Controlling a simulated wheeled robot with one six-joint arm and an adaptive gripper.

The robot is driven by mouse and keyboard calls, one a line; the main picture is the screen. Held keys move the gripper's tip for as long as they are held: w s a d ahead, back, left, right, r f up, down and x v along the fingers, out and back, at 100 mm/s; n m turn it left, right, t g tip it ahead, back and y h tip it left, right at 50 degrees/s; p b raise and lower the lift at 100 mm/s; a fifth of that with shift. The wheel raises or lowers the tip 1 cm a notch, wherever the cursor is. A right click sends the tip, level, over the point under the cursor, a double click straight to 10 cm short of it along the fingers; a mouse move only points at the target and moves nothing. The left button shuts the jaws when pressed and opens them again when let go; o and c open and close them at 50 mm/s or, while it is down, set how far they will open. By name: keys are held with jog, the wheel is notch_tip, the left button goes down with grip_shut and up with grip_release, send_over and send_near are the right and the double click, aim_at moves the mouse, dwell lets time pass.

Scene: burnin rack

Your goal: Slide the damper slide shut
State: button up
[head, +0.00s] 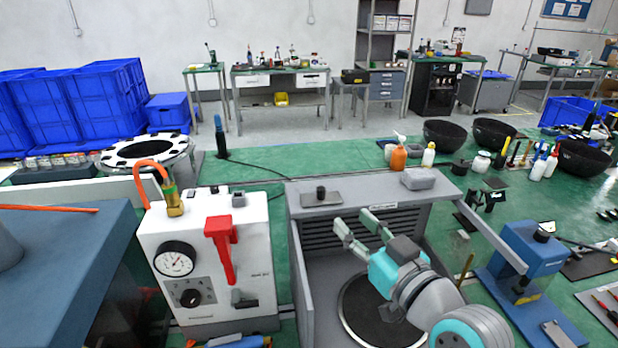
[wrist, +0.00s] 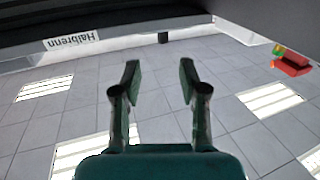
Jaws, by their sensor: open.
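The damper slide (head: 334,197) appears to be the flat grey plate with an upright dark knob (head: 321,192) on the left part of the grey cabinet's top (head: 370,191). My gripper (head: 354,221) is open and empty. It is in front of the cabinet's louvred back panel (head: 390,228), to the right of the knob and nearer to me. In the wrist view, the open fingers (wrist: 157,76) show against a tiled ceiling. A small dark post (wrist: 163,37), probably the knob, shows beyond them, beside the upside-down label (wrist: 72,40). Any slot under the plate is hidden.
A white unit (head: 205,262) with a gauge and red lever (head: 221,248) stands left of the cabinet. A grey block (head: 418,179) lies on the cabinet top's right side. A blue press-like device (head: 530,258) stands to the right. The cabinet's side walls rise around my arm.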

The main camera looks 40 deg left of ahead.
aim_at(324, 193)
jog(key=x, duration=1.1)
jog(key=shift+s+a+r, duration=0.1)
jog(key=shift+a+r, duration=0.05)
jog(key=shift+a, duration=0.25)
grip_shut()
